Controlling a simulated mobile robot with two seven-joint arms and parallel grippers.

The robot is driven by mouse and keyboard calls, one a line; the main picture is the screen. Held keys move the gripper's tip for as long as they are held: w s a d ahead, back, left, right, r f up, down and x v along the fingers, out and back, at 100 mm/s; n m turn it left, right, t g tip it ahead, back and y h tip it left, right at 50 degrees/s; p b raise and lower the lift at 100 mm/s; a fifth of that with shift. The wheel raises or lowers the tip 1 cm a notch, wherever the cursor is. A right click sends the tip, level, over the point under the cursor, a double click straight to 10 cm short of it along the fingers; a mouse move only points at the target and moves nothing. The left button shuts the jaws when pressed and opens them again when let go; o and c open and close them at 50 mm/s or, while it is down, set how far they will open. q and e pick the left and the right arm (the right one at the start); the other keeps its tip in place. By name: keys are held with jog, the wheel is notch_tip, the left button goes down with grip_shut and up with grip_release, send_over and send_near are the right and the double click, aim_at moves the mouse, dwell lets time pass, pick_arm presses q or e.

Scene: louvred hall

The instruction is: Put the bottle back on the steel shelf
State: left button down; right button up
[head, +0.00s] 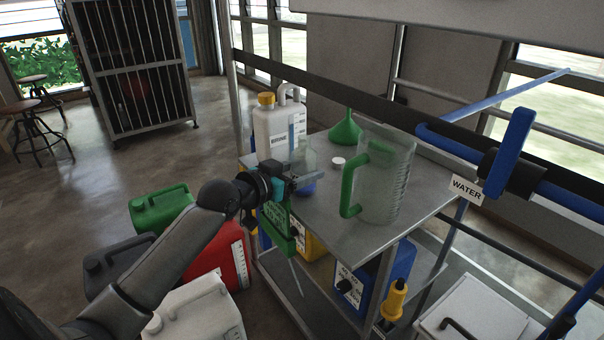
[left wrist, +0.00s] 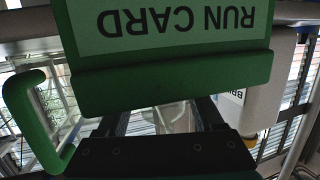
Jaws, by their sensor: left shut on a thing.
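A small clear bottle (head: 306,158) with blue in its lower part is upright at the left part of the steel shelf (head: 318,235). My left gripper (head: 304,180) comes in from the left and is shut on the bottle, its fingers hiding part of it. Whether the bottle's base touches the shelf top, I cannot tell. In the left wrist view, a blurred clear shape between the dark fingers (left wrist: 172,118) appears to be the bottle. My right gripper is not in view.
A clear jug (head: 390,180) with a green handle stands right of the bottle; a green funnel (head: 346,131), white cap (head: 337,163) and white container (head: 272,128) stand behind. A green run-card holder (head: 277,228) hangs below my gripper. Jerrycans (head: 160,210) crowd the floor left.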

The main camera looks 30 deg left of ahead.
pick_arm(q)
jog(key=shift+f, duration=0.1)
grip_release()
dwell(0.4)
